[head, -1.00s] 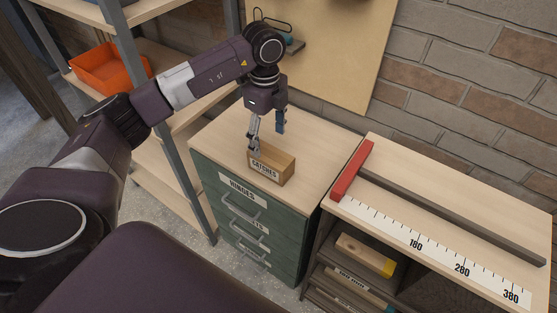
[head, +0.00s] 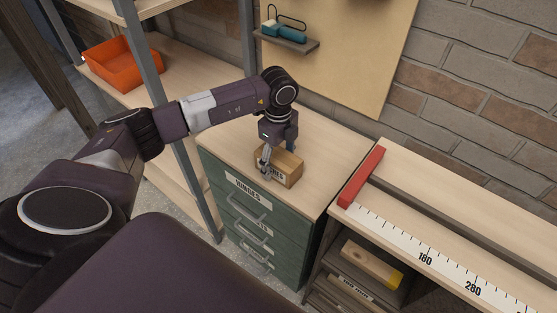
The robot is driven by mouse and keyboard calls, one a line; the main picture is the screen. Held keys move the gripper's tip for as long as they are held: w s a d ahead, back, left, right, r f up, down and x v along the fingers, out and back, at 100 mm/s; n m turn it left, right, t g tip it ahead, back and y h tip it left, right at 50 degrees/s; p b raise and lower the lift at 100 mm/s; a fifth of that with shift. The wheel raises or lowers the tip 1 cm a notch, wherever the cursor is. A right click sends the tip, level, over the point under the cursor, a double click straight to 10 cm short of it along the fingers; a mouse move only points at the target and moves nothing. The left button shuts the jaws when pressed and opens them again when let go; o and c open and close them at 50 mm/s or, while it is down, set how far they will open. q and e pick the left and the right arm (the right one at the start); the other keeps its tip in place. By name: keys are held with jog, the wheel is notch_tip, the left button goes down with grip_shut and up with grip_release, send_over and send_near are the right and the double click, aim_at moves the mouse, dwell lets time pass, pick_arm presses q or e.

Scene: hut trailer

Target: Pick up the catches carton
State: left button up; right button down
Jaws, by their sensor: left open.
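The catches carton (head: 288,168) is a small brown box with a white label on its front. It stands on the light wood top of a green drawer cabinet (head: 229,151). My left gripper (head: 277,164) is right down at the carton, pointing downward. Its fingers are open, with one finger in front of the carton covering part of the label. The other finger is behind the carton and mostly hidden. I cannot tell whether either finger touches it. My right gripper is not in view.
A bench with a red stop (head: 361,178) and a number scale (head: 424,251) stands to the right. An orange bin (head: 115,65) sits on a shelf at the left. A small wall shelf (head: 289,41) holds a teal item behind my arm. The cabinet top around the carton is clear.

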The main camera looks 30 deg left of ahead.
pick_arm(q)
jog(key=shift+f, duration=0.25)
jog(key=shift+r, duration=0.1)
jog(key=c, duration=1.6)
jog(key=shift+c, duration=0.2)
